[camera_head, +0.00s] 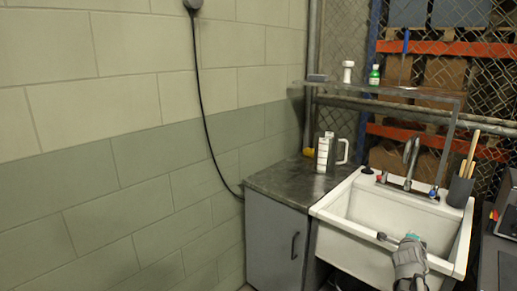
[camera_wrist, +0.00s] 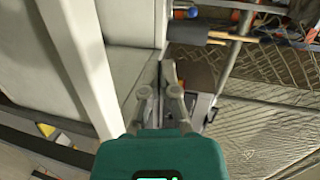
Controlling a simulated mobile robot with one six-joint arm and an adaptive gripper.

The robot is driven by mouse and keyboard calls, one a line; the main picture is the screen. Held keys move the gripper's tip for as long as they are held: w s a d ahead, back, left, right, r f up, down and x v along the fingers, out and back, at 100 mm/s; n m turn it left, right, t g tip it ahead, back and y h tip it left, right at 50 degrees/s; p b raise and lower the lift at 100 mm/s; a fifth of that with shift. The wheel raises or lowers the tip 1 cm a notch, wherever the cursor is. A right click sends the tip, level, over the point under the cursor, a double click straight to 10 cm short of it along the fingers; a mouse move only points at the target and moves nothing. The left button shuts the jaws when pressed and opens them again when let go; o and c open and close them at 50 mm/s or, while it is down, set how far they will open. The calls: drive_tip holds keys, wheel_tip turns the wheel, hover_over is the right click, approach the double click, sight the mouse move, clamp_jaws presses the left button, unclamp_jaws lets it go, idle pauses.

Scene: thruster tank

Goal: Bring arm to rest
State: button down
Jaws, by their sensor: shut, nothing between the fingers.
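My gripper (camera_wrist: 168,72) shows in the wrist view with its two grey fingers close together and nothing between them. Its teal body fills the bottom of that view. In the head view my grey arm and the gripper (camera_head: 412,242) stand in front of the white sink (camera_head: 340,212), over its front part as seen from here. I cannot tell whether the gripper touches the sink.
A grey cabinet (camera_head: 274,238) stands left of the sink, with a pitcher (camera_head: 341,150) and a white container (camera_head: 324,152) on its counter. A faucet (camera_head: 410,158) and a dark holder with sticks (camera_head: 460,190) stand at the sink's back. A mesh fence and shelving rise behind.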

drive_tip(key=s+a+f+n+g+y, duration=0.3)
drive_tip(key=a+f+n, duration=0.25)
drive_tip(key=a, duration=0.35)
drive_tip(key=s+a+f+n+g+y, duration=0.2)
drive_tip(key=s+a+f+n+g, duration=0.2)
drive_tip(key=a+n, duration=0.45)
drive_tip(key=s+a+f+n+g+y, duration=0.3)
drive_tip(key=a+f+n, duration=0.2)
drive_tip(key=a, duration=0.6)
drive_tip(key=s+a+n+g+y, duration=0.1)
drive_tip(key=s+a+n+g, duration=0.2)
drive_tip(key=s+a+n, duration=0.35)
wheel_tip(320, 180, up, 14)
drive_tip(key=w+p, duration=0.1)
drive_tip(key=p, duration=1.2)
drive_tip(key=shift+a+f+m+p, duration=0.2)
drive_tip(key=shift+a+m+p, duration=0.1)
drive_tip(key=shift+m+p, duration=0.15)
